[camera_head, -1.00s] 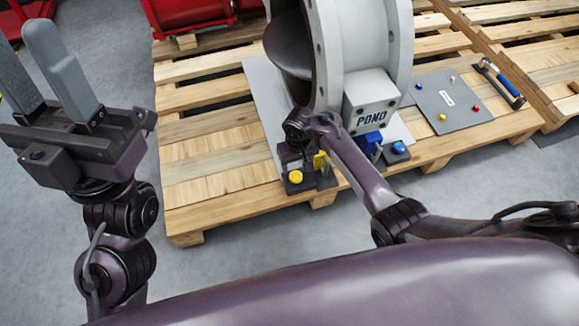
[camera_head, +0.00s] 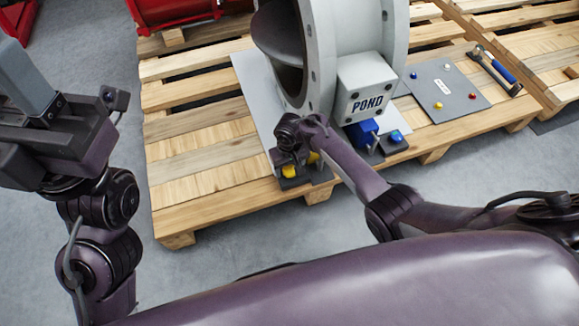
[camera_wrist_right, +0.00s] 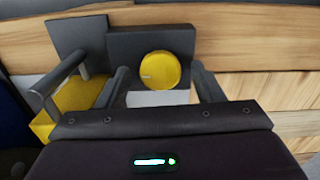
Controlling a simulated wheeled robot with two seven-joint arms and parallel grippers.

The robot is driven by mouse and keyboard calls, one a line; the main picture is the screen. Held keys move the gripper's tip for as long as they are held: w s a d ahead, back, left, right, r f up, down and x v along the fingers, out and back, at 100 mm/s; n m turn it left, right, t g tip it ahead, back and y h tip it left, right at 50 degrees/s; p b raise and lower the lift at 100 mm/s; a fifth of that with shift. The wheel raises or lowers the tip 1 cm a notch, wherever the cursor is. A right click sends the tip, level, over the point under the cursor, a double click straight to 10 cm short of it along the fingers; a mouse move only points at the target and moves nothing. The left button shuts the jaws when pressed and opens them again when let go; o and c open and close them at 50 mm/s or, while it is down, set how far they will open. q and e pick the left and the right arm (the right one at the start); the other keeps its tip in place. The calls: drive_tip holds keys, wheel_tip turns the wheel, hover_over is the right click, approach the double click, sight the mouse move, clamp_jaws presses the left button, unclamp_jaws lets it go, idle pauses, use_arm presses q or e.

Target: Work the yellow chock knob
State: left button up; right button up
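The yellow chock knob (camera_head: 289,171) is a round button on a dark block at the pallet's front edge, partly hidden by my right wrist in the head view. In the right wrist view the knob (camera_wrist_right: 158,70) faces the camera on its dark plate. My right gripper (camera_head: 294,155) is at the knob. Its two fingers (camera_wrist_right: 162,82) stand apart, one on each side of the knob, with gaps visible. Contact with the knob cannot be seen. My left gripper (camera_head: 18,80) is raised at the left edge, partly cut off, its fingers apart and empty.
A yellow part with a dark handle (camera_wrist_right: 60,92) stands left of the knob. The grey valve housing (camera_head: 366,88) marked POND rises behind. A blue knob (camera_head: 396,136) sits to the right. A grey plate (camera_head: 445,92) with small coloured knobs and a blue-handled tool (camera_head: 503,71) lie farther right.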

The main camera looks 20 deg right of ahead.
drive_tip(key=c, duration=0.9)
